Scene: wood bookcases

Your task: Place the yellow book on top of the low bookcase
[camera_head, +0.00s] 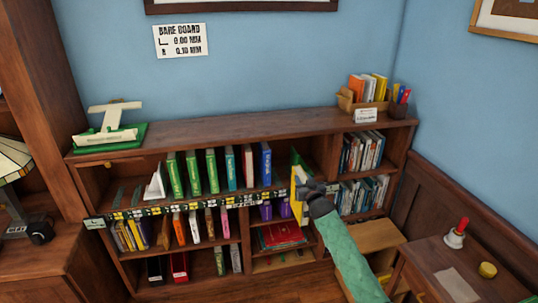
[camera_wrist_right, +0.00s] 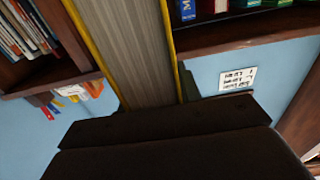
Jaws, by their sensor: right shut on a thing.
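The yellow book (camera_head: 297,196) is upright in front of the low bookcase (camera_head: 220,130), at the height of its upper shelf, right of the middle. My right gripper (camera_head: 308,191) is shut on it from the right side. In the right wrist view the book (camera_wrist_right: 125,45) shows its grey page block between two yellow cover edges, running up from my dark gripper (camera_wrist_right: 150,115). I cannot tell whether the book touches the shelf. The bookcase's wooden top is bare along its middle. My left gripper is not in view.
A green-based model (camera_head: 112,138) stands at the top's left end. A book box (camera_head: 364,100) and pen holder (camera_head: 399,108) stand at its right end. Several books fill the shelves. A side table (camera_head: 455,265) with a bell (camera_head: 456,236) is at the lower right.

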